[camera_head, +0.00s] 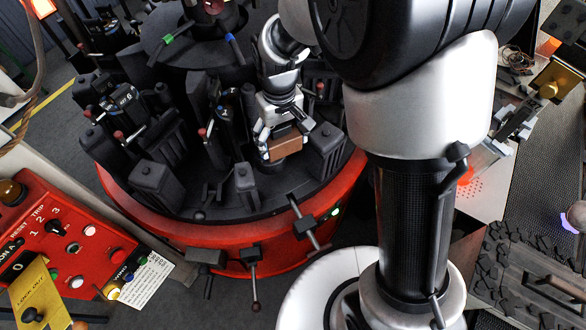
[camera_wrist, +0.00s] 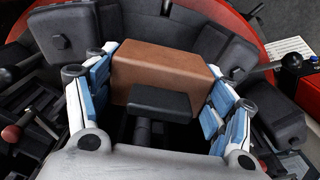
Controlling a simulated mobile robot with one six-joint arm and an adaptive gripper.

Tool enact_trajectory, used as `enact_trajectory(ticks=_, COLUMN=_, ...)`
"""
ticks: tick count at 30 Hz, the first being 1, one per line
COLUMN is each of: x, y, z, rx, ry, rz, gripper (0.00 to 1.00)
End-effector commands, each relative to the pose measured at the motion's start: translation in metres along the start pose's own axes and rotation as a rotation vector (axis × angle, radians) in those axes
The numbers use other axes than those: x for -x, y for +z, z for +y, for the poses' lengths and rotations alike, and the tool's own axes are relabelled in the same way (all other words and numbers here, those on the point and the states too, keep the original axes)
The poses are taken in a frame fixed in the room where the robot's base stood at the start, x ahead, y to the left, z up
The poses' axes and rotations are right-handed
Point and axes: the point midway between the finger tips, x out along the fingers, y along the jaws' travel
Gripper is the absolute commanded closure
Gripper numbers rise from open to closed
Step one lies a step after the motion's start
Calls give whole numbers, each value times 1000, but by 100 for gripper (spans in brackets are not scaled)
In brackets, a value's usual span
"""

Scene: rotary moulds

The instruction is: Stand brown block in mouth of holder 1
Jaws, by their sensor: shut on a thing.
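The brown block (camera_head: 285,145) is a plain box between the fingers of my gripper (camera_head: 283,135), over the dark machine table. In the wrist view the brown block (camera_wrist: 165,62) spans the gap between the blue-padded fingers of my gripper (camera_wrist: 160,90). The gripper is shut on it. A dark grey flat-topped piece (camera_wrist: 160,102) shows just in front of the block in the wrist view; whether they touch is unclear. No label tells which mould part is holder 1, and any mouth under the block is hidden.
The round table has a red rim (camera_head: 190,233). Dark mould blocks stand close around the gripper, one at the right (camera_head: 326,140) and one at the left (camera_head: 245,185). A red control panel (camera_head: 50,240) is at the lower left.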

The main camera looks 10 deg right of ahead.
Motion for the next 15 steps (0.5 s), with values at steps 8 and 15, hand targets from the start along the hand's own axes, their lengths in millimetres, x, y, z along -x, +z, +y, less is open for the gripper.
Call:
enact_trajectory(ticks=8, x=-42, y=0, z=-4, rx=14, ry=-1, rz=-6, gripper=76)
enact_trajectory(ticks=15, x=-101, y=0, z=-4, rx=13, ry=0, rz=-4, gripper=76)
